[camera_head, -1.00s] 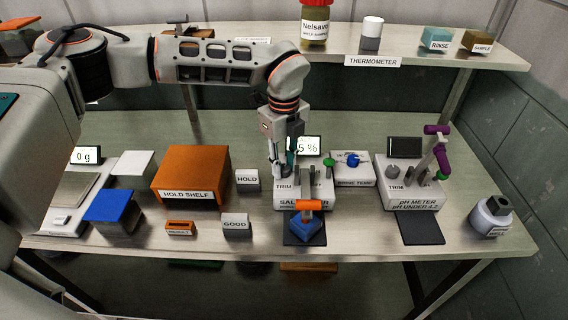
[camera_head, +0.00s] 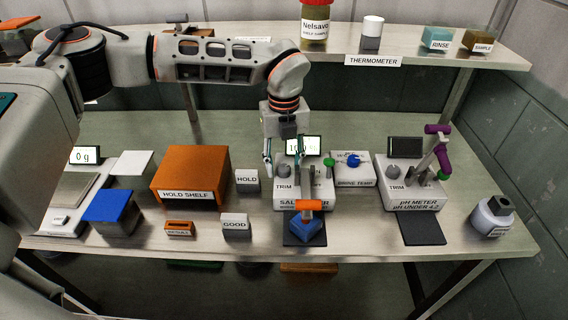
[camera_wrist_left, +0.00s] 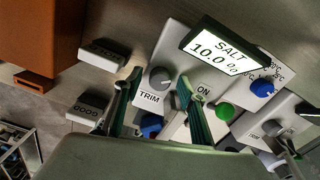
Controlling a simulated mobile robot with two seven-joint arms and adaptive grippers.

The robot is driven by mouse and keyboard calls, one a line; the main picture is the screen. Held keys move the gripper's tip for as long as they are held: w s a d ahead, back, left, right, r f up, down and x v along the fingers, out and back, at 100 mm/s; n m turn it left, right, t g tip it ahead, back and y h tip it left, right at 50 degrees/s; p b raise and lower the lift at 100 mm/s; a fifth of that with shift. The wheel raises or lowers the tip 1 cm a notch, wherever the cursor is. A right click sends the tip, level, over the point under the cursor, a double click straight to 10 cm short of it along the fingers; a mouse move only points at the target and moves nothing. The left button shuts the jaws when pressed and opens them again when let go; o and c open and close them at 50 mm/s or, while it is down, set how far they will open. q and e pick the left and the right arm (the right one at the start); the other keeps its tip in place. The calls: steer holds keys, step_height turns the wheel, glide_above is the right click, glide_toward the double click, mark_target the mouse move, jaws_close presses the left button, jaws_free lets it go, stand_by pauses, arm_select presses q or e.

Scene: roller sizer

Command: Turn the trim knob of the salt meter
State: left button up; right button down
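The salt meter (camera_head: 290,196) is a white box near the middle of the table. Its screen (camera_wrist_left: 224,48) reads SALT 10.0 % in the left wrist view. The grey trim knob (camera_head: 284,170) sits on its top at the left, above the TRIM label. My left gripper (camera_head: 284,160) is open above the meter. In the left wrist view the knob (camera_wrist_left: 160,77) shows between the two green fingertips (camera_wrist_left: 163,84), apart from both. A green knob (camera_wrist_left: 225,111) by the ON label is to the right. My right gripper is not in view.
An orange probe handle (camera_head: 309,205) and blue cup (camera_head: 307,228) stand at the meter's front. The brine temperature box (camera_head: 353,174) and pH meter (camera_head: 410,196) are to the right. The HOLD block (camera_head: 247,181) and orange hold shelf (camera_head: 190,172) are to the left.

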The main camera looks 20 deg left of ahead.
mark_target(284, 167)
arm_select(q)
step_height(284, 167, up, 12)
stand_by(0.8)
